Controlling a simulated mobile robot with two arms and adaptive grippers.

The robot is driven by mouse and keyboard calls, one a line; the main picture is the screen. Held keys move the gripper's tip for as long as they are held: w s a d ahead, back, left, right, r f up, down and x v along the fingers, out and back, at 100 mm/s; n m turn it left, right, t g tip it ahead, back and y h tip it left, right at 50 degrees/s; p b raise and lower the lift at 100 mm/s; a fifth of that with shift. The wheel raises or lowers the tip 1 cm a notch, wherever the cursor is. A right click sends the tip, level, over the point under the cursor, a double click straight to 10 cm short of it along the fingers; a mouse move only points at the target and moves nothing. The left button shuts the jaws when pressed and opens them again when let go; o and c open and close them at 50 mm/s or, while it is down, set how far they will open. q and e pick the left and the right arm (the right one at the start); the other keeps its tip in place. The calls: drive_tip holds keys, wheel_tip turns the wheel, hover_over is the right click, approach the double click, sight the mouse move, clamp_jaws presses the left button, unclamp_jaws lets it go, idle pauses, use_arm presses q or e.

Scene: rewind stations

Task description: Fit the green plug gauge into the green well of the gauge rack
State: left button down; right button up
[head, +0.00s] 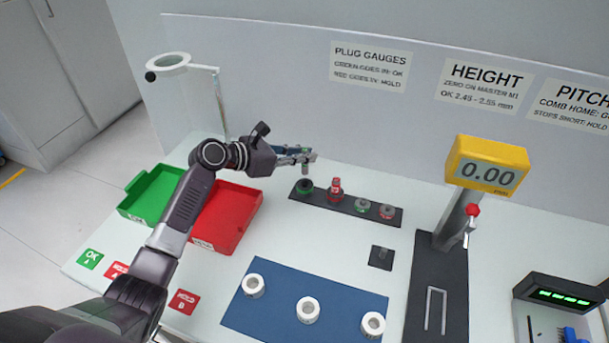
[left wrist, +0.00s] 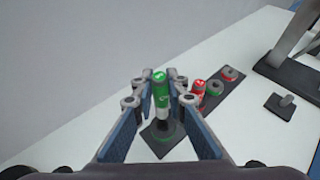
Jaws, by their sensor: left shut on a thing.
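My left gripper (head: 300,156) is shut on the green plug gauge (left wrist: 161,92), which stands roughly upright between the fingers. In the left wrist view the gauge has a green top and a pale lower part. The green well (head: 304,187) is at the left end of the dark gauge rack (head: 345,204). In the head view the gripper is above this well, and the gauge's lower end appears a little above it. In the left wrist view the gauge overlaps the well (left wrist: 165,140), with its lower end in front of it. My right gripper is not in view.
A red plug gauge (head: 335,190) stands in the rack beside the green well, with two ring-shaped pieces (head: 374,208) further right. Green (head: 152,194) and red (head: 227,217) trays lie left. A blue mat (head: 270,317) with white rings is in front. A height gauge (head: 487,165) stands right.

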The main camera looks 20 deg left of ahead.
sight(304, 173)
use_arm(q)
wheel_tip(304, 173, down, 8)
drive_tip(key=shift+r, duration=0.25)
drive_tip(key=c, duration=1.9)
unclamp_jaws()
drive_tip(key=shift+f, duration=0.15)
drive_tip(key=shift+c, duration=0.2)
drive_tip(key=shift+r, duration=0.25)
drive_tip(key=shift+s+a, duration=0.25)
drive_tip(key=v, duration=1.1)
drive_tip(key=shift+r+b, duration=0.2)
drive_tip(key=shift+b, duration=0.25)
drive_tip(key=shift+s, duration=0.1)
